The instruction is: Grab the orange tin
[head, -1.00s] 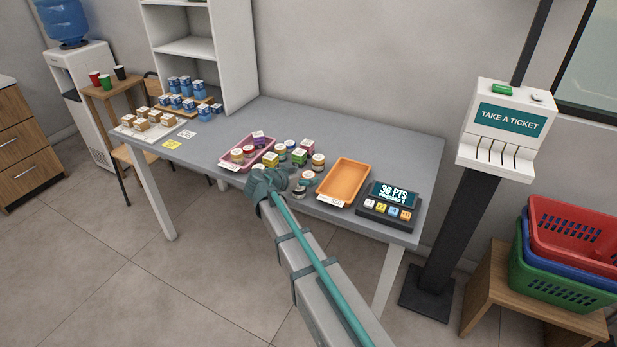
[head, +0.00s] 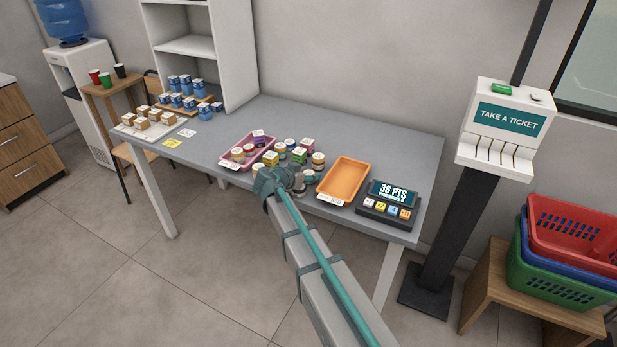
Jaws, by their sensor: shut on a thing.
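My gripper (head: 284,181) is over the front edge of the grey counter, among a cluster of small jars and boxes. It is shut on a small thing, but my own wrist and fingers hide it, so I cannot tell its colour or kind. A pale-lidded jar (head: 308,176) stands just right of the gripper. Another pale-lidded jar (head: 318,159), with a reddish or orange side, stands behind that one. I cannot single out the orange tin with certainty at this size.
A pink tray (head: 226,163) with several jars lies left of the cluster. An empty orange tray (head: 343,180) lies right of it, then a points display (head: 390,199). Blue-and-white boxes (head: 187,93) stand at the far left. The counter's back middle (head: 330,128) is clear.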

